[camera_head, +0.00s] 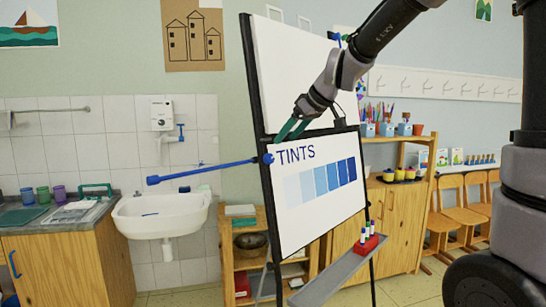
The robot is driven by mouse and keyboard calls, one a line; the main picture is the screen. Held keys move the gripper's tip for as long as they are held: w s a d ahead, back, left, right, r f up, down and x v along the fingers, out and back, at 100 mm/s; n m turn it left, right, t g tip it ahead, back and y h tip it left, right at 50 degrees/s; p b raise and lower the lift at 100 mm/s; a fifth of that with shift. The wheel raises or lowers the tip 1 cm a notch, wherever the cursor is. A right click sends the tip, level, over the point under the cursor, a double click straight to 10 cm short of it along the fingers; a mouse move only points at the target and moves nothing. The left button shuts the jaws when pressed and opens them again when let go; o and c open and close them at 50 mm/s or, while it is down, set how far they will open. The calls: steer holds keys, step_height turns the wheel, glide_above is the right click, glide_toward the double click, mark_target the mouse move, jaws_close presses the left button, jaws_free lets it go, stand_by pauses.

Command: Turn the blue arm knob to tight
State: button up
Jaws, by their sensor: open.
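A blue arm (205,170) sticks out to the left from the easel's left edge, sloping slightly down to a thick end. A round blue knob (268,158) sits where this arm meets the easel. My gripper (287,133) comes down from the upper right, in front of the easel, with two green fingers. It is open and empty, a little above and to the right of that knob, apart from it in the picture. No tight marking is readable.
The black-framed easel holds a white board (290,75) and a TINTS chart (318,185). A grey tray (335,270) with a red marker holder (368,244) juts out below. A sink (162,214) stands left; shelves (250,240) and wooden chairs (462,215) are behind.

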mark_target(271, 157)
steer(key=x, duration=1)
jaws_close()
